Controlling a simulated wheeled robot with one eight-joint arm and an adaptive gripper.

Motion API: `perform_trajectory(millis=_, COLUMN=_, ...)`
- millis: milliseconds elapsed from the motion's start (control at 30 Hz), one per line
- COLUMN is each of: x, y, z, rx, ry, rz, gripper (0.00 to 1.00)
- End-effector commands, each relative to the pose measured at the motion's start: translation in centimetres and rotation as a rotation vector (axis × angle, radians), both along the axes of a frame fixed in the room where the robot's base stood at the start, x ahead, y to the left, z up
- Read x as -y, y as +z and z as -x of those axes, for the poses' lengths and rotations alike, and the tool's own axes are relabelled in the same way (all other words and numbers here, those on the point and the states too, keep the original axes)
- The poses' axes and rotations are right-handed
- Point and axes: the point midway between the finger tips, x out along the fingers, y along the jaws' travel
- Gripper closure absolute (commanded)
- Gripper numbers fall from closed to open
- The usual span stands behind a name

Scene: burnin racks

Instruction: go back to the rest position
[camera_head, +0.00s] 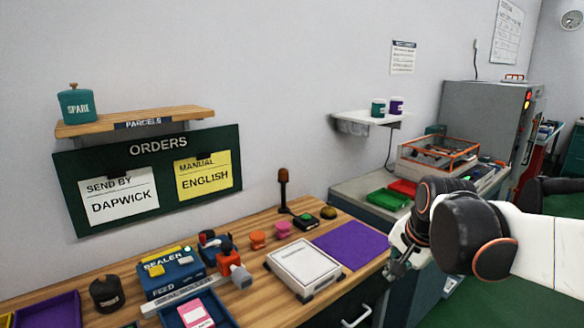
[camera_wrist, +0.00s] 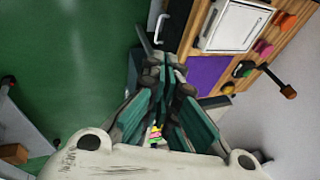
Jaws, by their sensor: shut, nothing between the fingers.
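My gripper (camera_head: 393,268) is at the right in the head view, in front of the wooden workbench (camera_head: 253,303) near its right end. Its fingers point down and to the left, and my arm reaches in from the right edge. In the wrist view my gripper (camera_wrist: 166,75) shows teal-lined fingers that come together at the tips. It is shut and holds nothing. A small pink and yellow patch shows between the finger bases there; I cannot tell what it is.
A purple mat (camera_head: 350,243) and a white tray-like box (camera_head: 303,267) lie on the bench left of my gripper. A sealer (camera_head: 172,272) stands further left. A side counter with a red tray (camera_head: 403,187) is behind my arm. Green floor (camera_wrist: 75,60) is open.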

Motion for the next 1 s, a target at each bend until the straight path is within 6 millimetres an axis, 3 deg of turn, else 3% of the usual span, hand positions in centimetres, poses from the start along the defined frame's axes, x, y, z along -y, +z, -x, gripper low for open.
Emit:
perform_trajectory(millis=33, x=-0.4, y=0.3, z=1.7, rx=0.014, ry=0.058, rz=0.032, gripper=1.00)
perform_trajectory(millis=267, x=-1.6, y=0.9, z=8.3, rx=0.080, ry=0.343, rz=0.197, gripper=1.00)
perform_trajectory(millis=500, x=-2.4, y=-0.4, z=14.4, rx=0.140, ry=0.627, rz=0.379, gripper=1.00)
perform_trajectory(millis=700, x=-2.7, y=-1.7, z=17.3, rx=0.170, ry=0.783, rz=0.488, gripper=1.00)
perform_trajectory(millis=1000, x=-2.8, y=-2.1, z=18.0, rx=0.179, ry=0.833, rz=0.524, gripper=1.00)
